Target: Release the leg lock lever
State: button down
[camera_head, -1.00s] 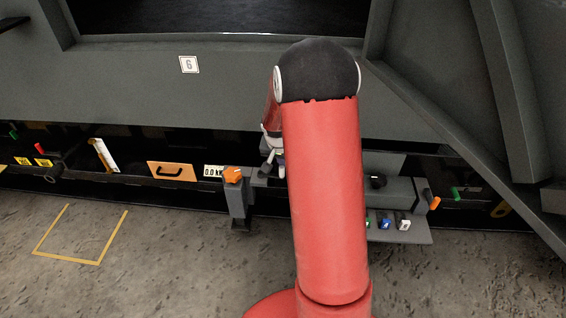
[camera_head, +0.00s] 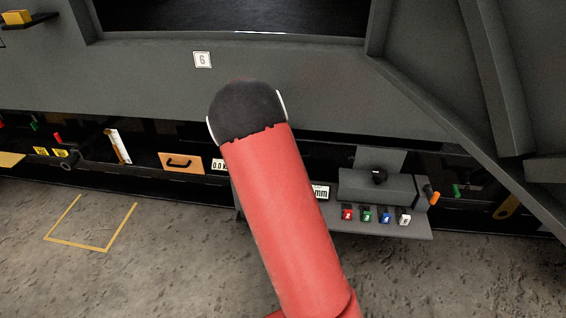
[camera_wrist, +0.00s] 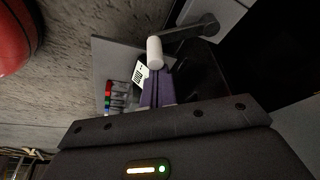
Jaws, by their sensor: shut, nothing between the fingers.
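In the wrist view a grey lever arm (camera_wrist: 187,32) with a white cylindrical handle (camera_wrist: 155,52) is fixed to a grey block. It looks like the leg lock lever, though no label on it can be read. My gripper (camera_wrist: 158,76) is shut and empty, with its purple fingers close together. The fingertips are just below the white handle in the picture; I cannot tell whether they touch it. In the head view my red arm hides both the gripper and this lever.
An orange-tipped handle (camera_head: 434,198) sticks out at right. Concrete floor with a yellow outline (camera_head: 77,246) lies in front.

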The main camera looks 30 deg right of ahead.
jog(key=a+m+g+p, duration=0.1)
jog(key=a+m+p, duration=0.1)
jog(key=m, duration=0.1)
jog(key=a+m+p, duration=0.1)
jog(key=a+m, duration=0.1)
jog(key=m, duration=0.1)
jog(key=shift+w+a+g+p, duration=0.15)
jog(key=shift+w+g+p, duration=0.05)
jog(key=shift+g+p, duration=0.2)
jog(key=shift+a, duration=0.15)
dwell(0.4)
